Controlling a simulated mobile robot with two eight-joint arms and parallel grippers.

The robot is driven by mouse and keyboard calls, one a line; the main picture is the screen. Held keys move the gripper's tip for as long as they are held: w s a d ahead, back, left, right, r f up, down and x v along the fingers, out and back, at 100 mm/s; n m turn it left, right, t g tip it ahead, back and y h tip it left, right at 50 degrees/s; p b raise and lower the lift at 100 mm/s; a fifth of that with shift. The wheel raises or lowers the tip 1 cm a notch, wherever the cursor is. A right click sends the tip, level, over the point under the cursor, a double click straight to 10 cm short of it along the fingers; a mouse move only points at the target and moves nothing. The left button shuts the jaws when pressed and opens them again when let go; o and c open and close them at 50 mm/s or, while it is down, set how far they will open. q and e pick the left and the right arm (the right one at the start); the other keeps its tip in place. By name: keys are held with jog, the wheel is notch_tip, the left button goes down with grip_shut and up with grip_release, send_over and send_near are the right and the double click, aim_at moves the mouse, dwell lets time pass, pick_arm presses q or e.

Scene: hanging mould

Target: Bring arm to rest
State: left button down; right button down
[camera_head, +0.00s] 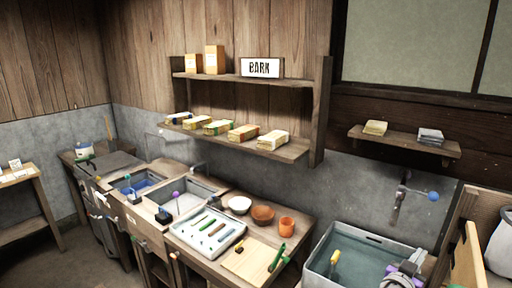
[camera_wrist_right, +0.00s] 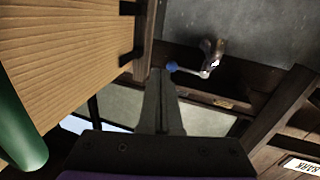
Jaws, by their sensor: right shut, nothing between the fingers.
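My right gripper (camera_head: 417,257), grey and purple, shows at the lower right in the head view, in front of the right part of the water basin (camera_head: 318,262). In the right wrist view its dark fingers (camera_wrist_right: 160,75) are together with nothing between them. They point toward the wall with the tap, which has a blue knob (camera_wrist_right: 172,66). My left gripper is not in view.
The tap (camera_head: 398,205) juts from the wall behind the basin. Wooden boards (camera_head: 468,255) stand close on the right. A worktop with a tray (camera_head: 180,232), bowls and an orange cup (camera_head: 287,226) lies to the left. A shelf (camera_head: 290,150) with yellow packets hangs above.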

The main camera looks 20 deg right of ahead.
jog(key=s+a+f+n+y, duration=0.1)
jog(key=a+f+n+y, duration=0.3)
jog(key=a, duration=0.9)
jog(key=s+a+f+n+y, duration=0.2)
jog(key=a+f+n+y, duration=0.3)
jog(key=a, duration=0.9)
jog(key=s+a+f+n+y, duration=0.2)
jog(key=a+f+n+y, duration=0.2)
jog(key=a+f+y, duration=0.4)
jog(key=a+f, duration=0.1)
jog(key=a, duration=0.5)
jog(key=shift+f+n, duration=0.15)
jog(key=shift+n, duration=0.25)
